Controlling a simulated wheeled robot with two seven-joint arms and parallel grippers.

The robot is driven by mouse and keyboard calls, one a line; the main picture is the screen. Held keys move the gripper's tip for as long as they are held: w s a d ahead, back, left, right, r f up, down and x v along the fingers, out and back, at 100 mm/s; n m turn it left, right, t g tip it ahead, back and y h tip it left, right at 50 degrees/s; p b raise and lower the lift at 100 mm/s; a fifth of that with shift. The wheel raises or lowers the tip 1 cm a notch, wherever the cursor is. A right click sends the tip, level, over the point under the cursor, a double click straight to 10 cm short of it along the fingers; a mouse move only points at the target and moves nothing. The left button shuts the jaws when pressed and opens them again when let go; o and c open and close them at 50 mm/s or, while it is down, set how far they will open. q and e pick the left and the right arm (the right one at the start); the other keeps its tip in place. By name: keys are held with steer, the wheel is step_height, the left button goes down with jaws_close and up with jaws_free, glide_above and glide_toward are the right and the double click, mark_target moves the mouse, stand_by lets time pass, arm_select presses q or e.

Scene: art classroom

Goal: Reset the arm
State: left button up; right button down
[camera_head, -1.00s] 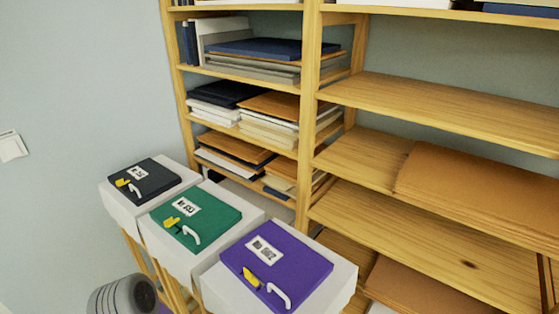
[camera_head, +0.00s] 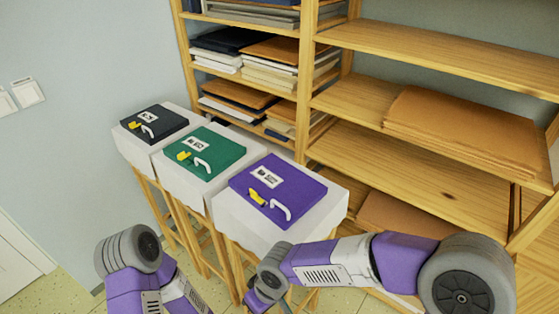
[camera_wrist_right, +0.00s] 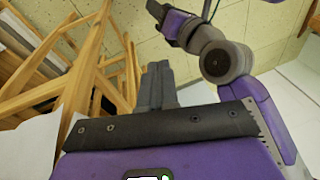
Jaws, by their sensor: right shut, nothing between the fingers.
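In the head view my right arm reaches in from the right, bent above the floor in front of the white stands. Its gripper is hidden at the bottom edge there. In the right wrist view my right gripper (camera_wrist_right: 157,88) shows dark fingers pressed together, with nothing between them. My left arm enters at the lower left of the head view, and its gripper is out of sight. Another of my purple and grey arm links crosses the top of the right wrist view.
Black (camera_head: 154,123), green (camera_head: 205,158) and purple (camera_head: 290,186) cases with labels, yellow latches and white handles lie on white-topped wooden stands. A wooden shelf (camera_head: 440,145) with boards and papers stands behind. Stand legs (camera_wrist_right: 95,75) are close in the right wrist view.

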steer(key=s+d+f+m, duration=0.1)
steer(key=d+f+m, duration=0.3)
steer(key=f, duration=0.4)
steer(key=s+d+f+m+y, duration=0.1)
steer(key=d+f+m, duration=0.2)
steer(key=d+f, duration=0.2)
steer(key=s+d+f+m, duration=0.1)
steer(key=d+f+m, duration=0.3)
steer(key=f, duration=0.7)
steer(key=shift+s+d+f+m+t, duration=0.3)
steer(key=shift+s+d+f+t, duration=0.1)
steer(key=shift+d, duration=0.4)
steer(key=c, duration=1.8)
jaws_free()
steer(key=shift+w+r, duration=0.1)
